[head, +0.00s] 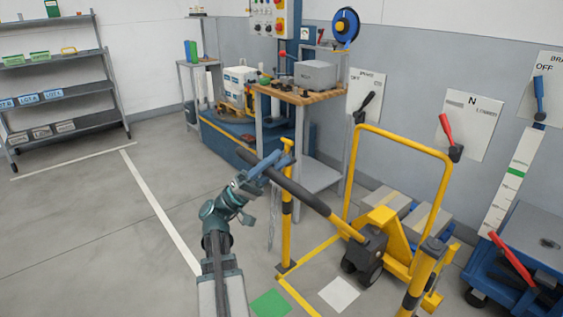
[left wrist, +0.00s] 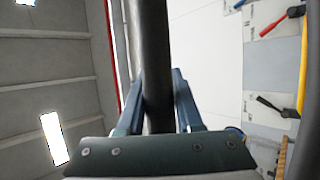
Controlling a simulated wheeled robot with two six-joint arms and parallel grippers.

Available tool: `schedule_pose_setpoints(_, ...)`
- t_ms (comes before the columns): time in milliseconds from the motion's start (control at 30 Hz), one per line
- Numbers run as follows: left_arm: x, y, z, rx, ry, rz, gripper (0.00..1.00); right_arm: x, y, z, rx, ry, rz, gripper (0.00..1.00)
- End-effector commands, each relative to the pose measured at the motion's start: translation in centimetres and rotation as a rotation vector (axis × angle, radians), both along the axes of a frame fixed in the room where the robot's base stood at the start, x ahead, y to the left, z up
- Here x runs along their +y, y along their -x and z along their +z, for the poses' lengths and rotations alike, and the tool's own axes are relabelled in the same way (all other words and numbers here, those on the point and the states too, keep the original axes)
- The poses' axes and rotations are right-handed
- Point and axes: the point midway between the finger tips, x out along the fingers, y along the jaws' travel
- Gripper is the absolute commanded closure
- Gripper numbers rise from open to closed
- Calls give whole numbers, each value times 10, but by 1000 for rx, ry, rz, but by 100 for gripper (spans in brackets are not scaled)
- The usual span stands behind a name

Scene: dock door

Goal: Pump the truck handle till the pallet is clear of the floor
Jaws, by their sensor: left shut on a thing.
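The pallet truck (head: 388,222) is yellow with a dark pump housing and stands at the right in the head view. Its long dark handle (head: 308,196) slants up to the left from the housing. My left gripper (head: 262,165) is shut on the handle near its upper end. In the left wrist view, the black handle (left wrist: 153,60) runs between the two blue fingers of the left gripper (left wrist: 158,100). Grey and tan boxes (head: 392,203) sit low behind the truck; the pallet and its gap to the floor are hidden. My right gripper is not in view.
A yellow post (head: 287,215) stands beside the handle. Another yellow post (head: 420,280) is at the front right. A workbench (head: 300,95) stands behind, and a blue cart (head: 525,250) is at the right. Shelves (head: 60,90) stand at the far left. The left floor is clear.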

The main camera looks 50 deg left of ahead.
Motion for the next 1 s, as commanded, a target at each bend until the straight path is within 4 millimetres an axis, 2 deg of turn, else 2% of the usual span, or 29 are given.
schedule_pose_setpoints(367, 2, 4, 2, -10, 3, 5, 100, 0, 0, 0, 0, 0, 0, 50)
schedule_pose_setpoints(400, 2, 4, 2, -10, 3, 5, 64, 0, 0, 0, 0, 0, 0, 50)
schedule_pose_setpoints(567, 2, 4, 1, -9, 2, 4, 36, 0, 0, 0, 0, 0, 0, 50)
schedule_pose_setpoints(1000, 2, 4, -3, -6, 1, 3, 36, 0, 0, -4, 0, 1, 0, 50)
